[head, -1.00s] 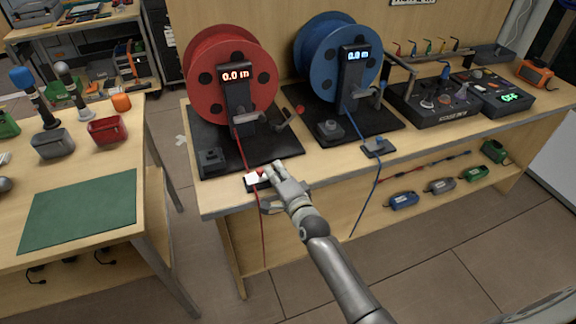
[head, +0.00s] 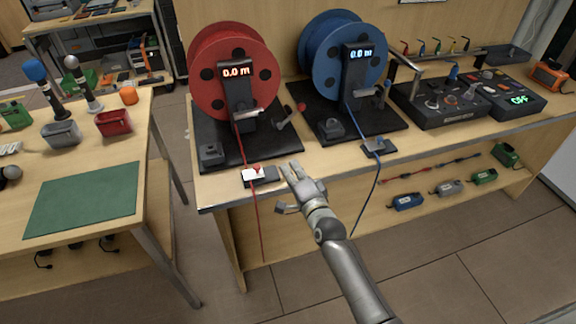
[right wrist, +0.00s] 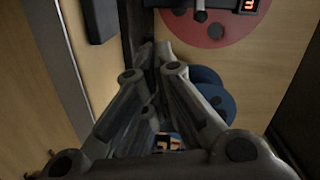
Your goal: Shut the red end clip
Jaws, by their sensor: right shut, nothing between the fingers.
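The red end clip (head: 261,176) lies at the bench's front edge below the red reel (head: 234,72). It has a dark base, a white part and a small red piece on top. The red cable (head: 242,150) runs from the reel to it and hangs over the edge. I cannot tell whether the clip is open or shut. My right gripper (head: 289,170) is just right of the clip, apart from it, shut and empty. In the right wrist view its fingers (right wrist: 153,55) show with part of the red reel (right wrist: 212,22) beyond. My left gripper is out of view.
The blue reel (head: 341,62) stands to the right, with a blue cable and its end clip (head: 377,147) at the edge. A control box (head: 440,103) stands farther right. The bench top between the two clips is mostly clear. A table with a green mat (head: 85,199) is at left.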

